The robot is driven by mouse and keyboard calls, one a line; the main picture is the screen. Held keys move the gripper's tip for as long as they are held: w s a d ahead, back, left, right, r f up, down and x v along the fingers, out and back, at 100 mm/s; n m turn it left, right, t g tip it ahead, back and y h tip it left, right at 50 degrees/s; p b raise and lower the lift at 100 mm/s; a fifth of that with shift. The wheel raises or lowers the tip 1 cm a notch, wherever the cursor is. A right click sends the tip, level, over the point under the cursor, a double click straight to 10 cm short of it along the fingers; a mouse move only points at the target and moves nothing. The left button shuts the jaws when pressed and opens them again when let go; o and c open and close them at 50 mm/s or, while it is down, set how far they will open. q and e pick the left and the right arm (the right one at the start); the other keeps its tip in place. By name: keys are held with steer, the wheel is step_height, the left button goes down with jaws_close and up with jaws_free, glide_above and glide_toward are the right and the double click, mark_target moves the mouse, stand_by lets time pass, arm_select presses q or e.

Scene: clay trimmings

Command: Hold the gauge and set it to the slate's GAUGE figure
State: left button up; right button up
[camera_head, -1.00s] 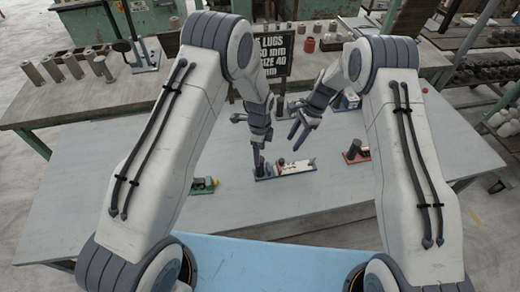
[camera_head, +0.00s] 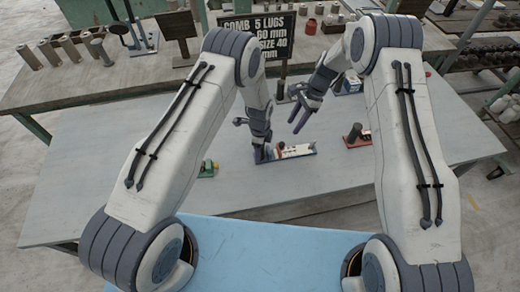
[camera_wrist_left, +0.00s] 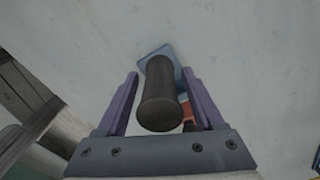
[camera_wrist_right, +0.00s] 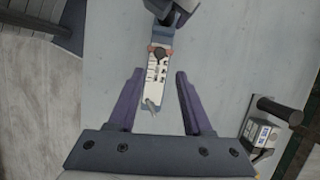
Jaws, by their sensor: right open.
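The gauge (camera_head: 295,150) lies on the grey table, a blue base with a white marked scale; it also shows in the right wrist view (camera_wrist_right: 155,85). A dark knob sits on the scale. At one end stands a dark upright post (camera_wrist_left: 160,95). My left gripper (camera_head: 262,152) is low over that end, its open fingers either side of the post. My right gripper (camera_wrist_right: 158,72) is open and empty above the gauge's other end. The slate (camera_head: 262,38) reads COMB 5 LUGS, 60 mm and SIZE 40 mm; my left arm hides part of its words.
A green piece (camera_head: 207,169) lies left of the gauge. A red-based piece with a dark cylinder (camera_head: 356,137) lies to its right. A blue and white box (camera_head: 347,86) stands farther back. The table's front is clear.

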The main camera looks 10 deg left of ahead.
mark_target(282, 144)
arm_select(q)
jaws_close()
arm_select(e)
steer(key=shift+o, duration=0.7)
steer(key=s+a+r+n+t+h, duration=0.2)
steer(key=a+r+n+h, duration=0.15)
steer(key=n, duration=0.45)
step_height(282, 144, down, 12)
steer(key=shift+w+a+f, duration=0.1)
steer(key=shift+w+f, duration=0.05)
steer(key=shift+f, duration=0.05)
jaws_close()
stand_by(0.6)
